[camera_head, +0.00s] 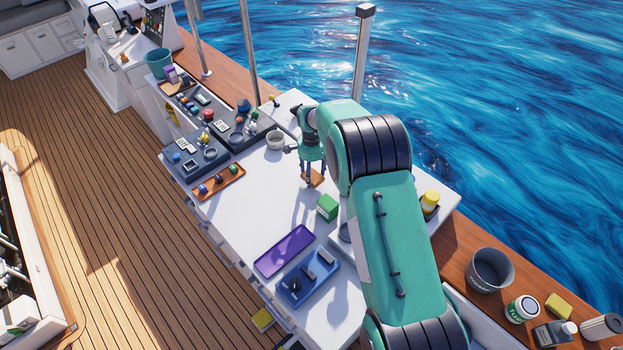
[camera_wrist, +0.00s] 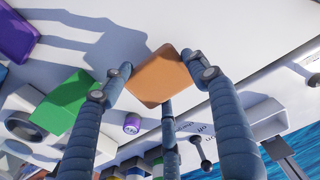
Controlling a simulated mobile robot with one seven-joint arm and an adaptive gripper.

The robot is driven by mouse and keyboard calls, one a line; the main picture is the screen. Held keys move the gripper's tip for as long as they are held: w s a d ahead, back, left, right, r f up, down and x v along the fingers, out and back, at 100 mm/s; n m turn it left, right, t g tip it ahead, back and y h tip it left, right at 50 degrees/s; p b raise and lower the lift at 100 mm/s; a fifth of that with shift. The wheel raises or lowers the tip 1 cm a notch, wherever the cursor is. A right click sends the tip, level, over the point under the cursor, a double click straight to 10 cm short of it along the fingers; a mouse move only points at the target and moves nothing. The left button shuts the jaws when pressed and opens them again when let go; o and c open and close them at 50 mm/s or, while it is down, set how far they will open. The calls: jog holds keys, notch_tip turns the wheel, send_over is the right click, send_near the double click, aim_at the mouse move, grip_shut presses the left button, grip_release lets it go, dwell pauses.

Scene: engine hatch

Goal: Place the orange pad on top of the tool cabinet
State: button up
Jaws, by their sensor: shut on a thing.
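The orange pad (camera_wrist: 162,77) is held between the two fingertips of my gripper (camera_wrist: 158,80) in the wrist view. In the head view the pad (camera_head: 316,178) shows at the fingertips of my gripper (camera_head: 312,180), which points down over the white top of the long cabinet (camera_head: 240,215). I take this cabinet, with drawers along its side, as the tool cabinet; its bare top (camera_wrist: 225,25) also shows in the wrist view. I cannot tell whether the pad touches the top. My arm hides part of the cabinet's right end.
A green block (camera_head: 327,206) stands close to the pad. A purple tray (camera_head: 285,250) and a blue tray (camera_head: 307,278) lie nearer. The top's middle is clear.

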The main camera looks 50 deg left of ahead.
aim_at(312, 175)
jog(key=shift+f, duration=1.5)
jog(key=o, duration=1.1)
jog(key=shift+f, duration=0.1)
notch_tip(312, 175, up, 12)
jog(key=shift+r+b, duration=0.15)
jog(key=shift+b, duration=0.15)
